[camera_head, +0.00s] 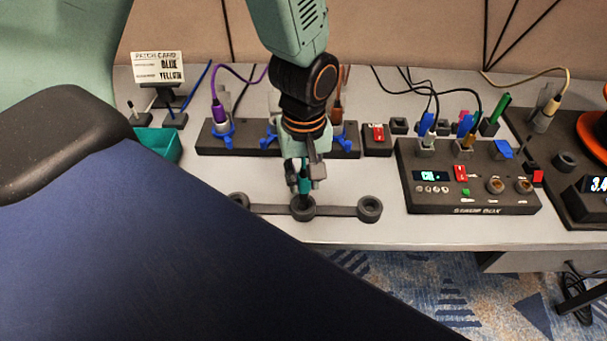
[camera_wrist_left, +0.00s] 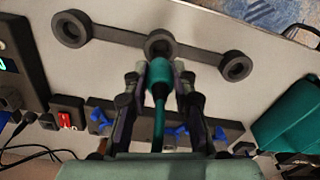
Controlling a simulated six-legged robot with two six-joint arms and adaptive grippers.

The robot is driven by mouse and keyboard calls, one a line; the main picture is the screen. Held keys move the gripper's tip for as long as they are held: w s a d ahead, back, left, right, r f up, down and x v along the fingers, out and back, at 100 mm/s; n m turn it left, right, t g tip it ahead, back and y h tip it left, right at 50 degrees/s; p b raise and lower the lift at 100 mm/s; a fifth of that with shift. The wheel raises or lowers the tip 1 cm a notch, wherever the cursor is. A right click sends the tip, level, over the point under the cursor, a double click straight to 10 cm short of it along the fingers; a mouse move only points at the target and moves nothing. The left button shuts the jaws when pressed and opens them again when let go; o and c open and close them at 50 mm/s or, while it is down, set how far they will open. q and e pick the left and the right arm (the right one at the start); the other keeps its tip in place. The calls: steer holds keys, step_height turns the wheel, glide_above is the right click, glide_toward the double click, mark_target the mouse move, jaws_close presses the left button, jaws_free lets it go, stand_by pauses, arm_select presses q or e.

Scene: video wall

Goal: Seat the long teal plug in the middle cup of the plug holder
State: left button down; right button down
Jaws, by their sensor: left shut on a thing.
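The plug holder (camera_head: 337,210) is a dark bar with three round cups near the front of the table. It also shows at the top of the left wrist view (camera_wrist_left: 113,33). My left gripper (camera_head: 306,180) points down over the middle cup (camera_head: 302,210), shut on the long teal plug (camera_wrist_left: 159,78). In the head view the plug (camera_head: 305,186) looks upright, its lower end at the cup's mouth. In the wrist view its end overlaps the near rim of the middle cup (camera_wrist_left: 160,42). I cannot tell whether the tip is inside. The outer cups look empty. My right gripper is not in view.
A dark strip (camera_head: 262,146) with blue clips and plugs stands behind the holder. The switch box (camera_head: 470,190) with cables is to the right. A teal bin (camera_head: 160,145) is at the left. The table's front edge is close to the holder.

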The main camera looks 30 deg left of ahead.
mark_target(303, 193)
arm_select(q)
steer(key=shift+a+p, duration=0.15)
steer(key=shift+p, duration=0.15)
steer(key=shift+f, duration=0.2)
stand_by(0.4)
steer(key=shift+f+b, duration=0.7)
steer(key=shift+f, duration=1.5)
stand_by(1.6)
steer(key=c, duration=1)
jaws_free()
